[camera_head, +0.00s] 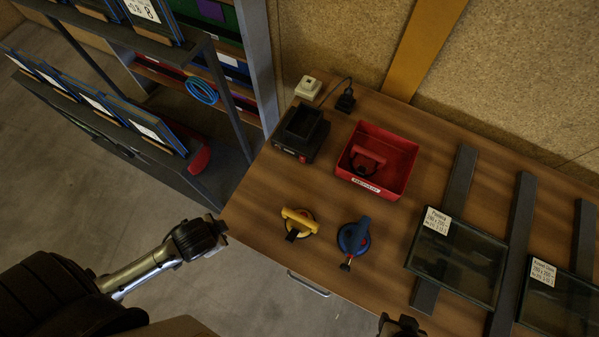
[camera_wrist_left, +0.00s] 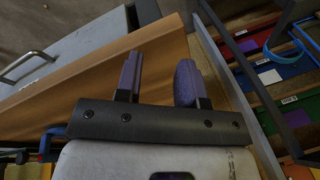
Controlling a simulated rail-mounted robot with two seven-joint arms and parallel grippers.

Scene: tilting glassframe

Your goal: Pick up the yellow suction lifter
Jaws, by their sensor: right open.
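The yellow suction lifter (camera_head: 299,219) lies on the wooden table (camera_head: 262,190), near its front-left edge. My left gripper (camera_head: 218,230) is to the left of the lifter, by the table's left corner, apart from it. In the left wrist view my left gripper (camera_wrist_left: 158,70) has its two fingers apart with nothing between them. My right gripper (camera_head: 402,324) is at the bottom edge of the head view, partly cut off, right of and nearer than the lifter. It is open.
A blue suction lifter (camera_head: 353,238) lies just right of the yellow one. Behind are a red bin (camera_head: 404,181) holding a red-handled tool, and a black charger (camera_head: 300,133). Glass panes (camera_head: 455,262) lie on dark bars at right. A rack (camera_head: 215,60) stands at left.

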